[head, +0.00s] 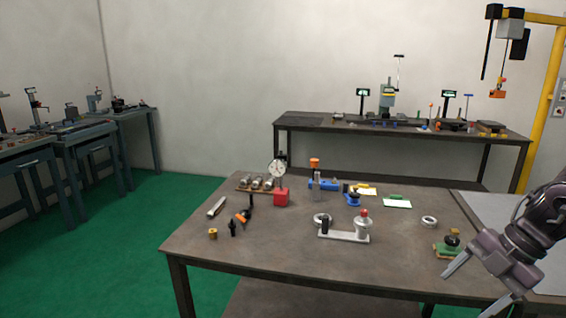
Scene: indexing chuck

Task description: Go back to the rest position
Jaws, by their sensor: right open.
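My right gripper (468,296) is at the lower right, its two fingers spread and pointing down and left. Nothing shows between the fingers. It appears in front of the right part of the dark work table (285,245), apart from the objects there. A grey fixture plate (343,235) stands on the table with a black post, a ring and a red-topped cylinder (364,224). My left gripper is not in view.
A grey surface (490,212) adjoins at right. A back bench (300,128) and left benches (95,135) stand apart. Green floor lies open at left.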

